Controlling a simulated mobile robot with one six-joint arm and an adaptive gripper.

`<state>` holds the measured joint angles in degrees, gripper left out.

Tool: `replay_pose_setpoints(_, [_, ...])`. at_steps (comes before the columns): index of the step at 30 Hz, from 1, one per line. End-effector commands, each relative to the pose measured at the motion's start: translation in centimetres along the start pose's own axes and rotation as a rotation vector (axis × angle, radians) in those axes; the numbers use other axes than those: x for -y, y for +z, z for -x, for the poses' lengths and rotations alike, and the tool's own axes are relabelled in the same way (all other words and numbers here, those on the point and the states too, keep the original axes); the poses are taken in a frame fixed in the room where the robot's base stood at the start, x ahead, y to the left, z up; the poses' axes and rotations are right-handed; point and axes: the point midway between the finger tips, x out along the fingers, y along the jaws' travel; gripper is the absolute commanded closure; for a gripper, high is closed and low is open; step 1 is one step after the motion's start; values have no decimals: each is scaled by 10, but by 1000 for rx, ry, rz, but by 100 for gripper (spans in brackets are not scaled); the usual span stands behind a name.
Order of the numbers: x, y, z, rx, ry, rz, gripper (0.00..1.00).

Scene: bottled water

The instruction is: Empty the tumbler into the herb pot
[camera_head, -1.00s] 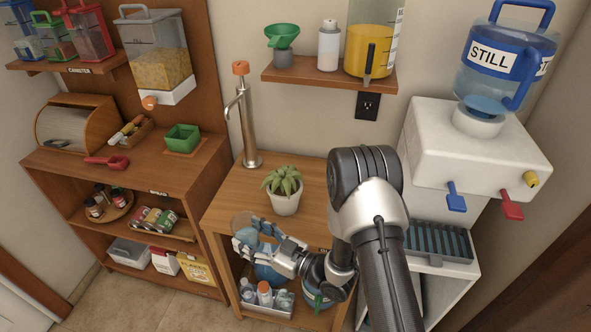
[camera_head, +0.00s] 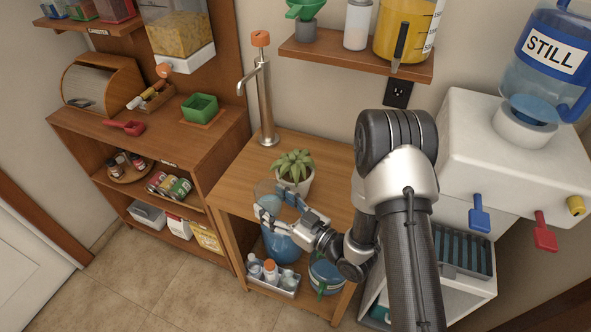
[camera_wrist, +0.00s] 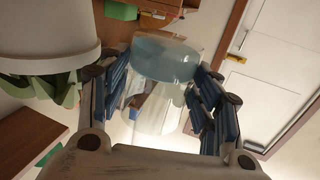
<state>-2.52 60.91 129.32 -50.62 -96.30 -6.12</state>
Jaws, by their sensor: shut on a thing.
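The herb pot (camera_head: 297,184), a white pot with a green rosette plant (camera_head: 292,163), stands upright on the wooden counter. It fills the upper left of the wrist view (camera_wrist: 45,30), where it appears upside down. My gripper (camera_head: 277,206) is just front-left of the pot, near the counter's front edge, shut around the clear tumbler (camera_head: 265,190). In the wrist view the tumbler (camera_wrist: 160,112) sits between the blue-padded fingers. Bluish water (camera_wrist: 165,62) shows at its base end; it looks roughly upright. The fingers partly hide it. Tumbler and pot appear close but apart.
A steel pump tap (camera_head: 264,100) stands behind the pot. The white dispenser (camera_head: 500,150) is at right. The counter left of the pot (camera_head: 237,180) is clear.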

Motion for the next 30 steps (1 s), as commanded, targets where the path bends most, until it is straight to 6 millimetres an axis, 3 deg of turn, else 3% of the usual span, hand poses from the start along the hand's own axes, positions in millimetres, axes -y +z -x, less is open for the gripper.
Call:
replay_pose_setpoints(10, [-10,5,-1,18,1,-149,72])
replay_pose_setpoints(30, [-30,-61,-4,62,0,-480,72])
